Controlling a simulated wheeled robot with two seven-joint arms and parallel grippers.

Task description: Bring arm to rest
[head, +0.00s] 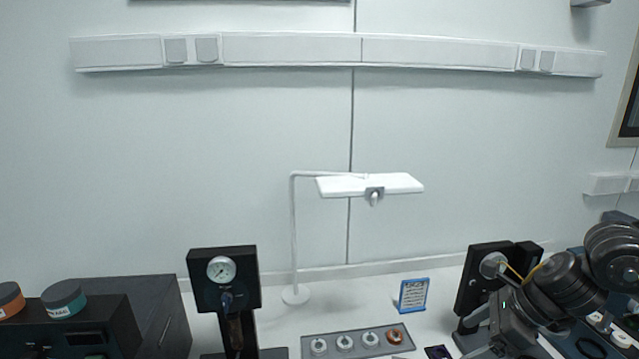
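My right arm (562,282) comes in from the right edge as a chain of dark grey rounded links. Its gripper end (508,332) is low in the head view, in front of a black upright device (474,286) on the right of the white table. The fingertips are not clearly visible, so I cannot tell whether it is open or shut or whether it holds anything. The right arm overlaps part of the black device in the picture; I cannot tell whether they touch. My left arm and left gripper are not in view.
A black gauge stand (245,283), a white lamp (370,185), a blue-framed sign (413,295) and a grey tray (330,345) of round parts stand on the white table (350,315). Black boxes (150,300) with two round tubs (64,300) are at left.

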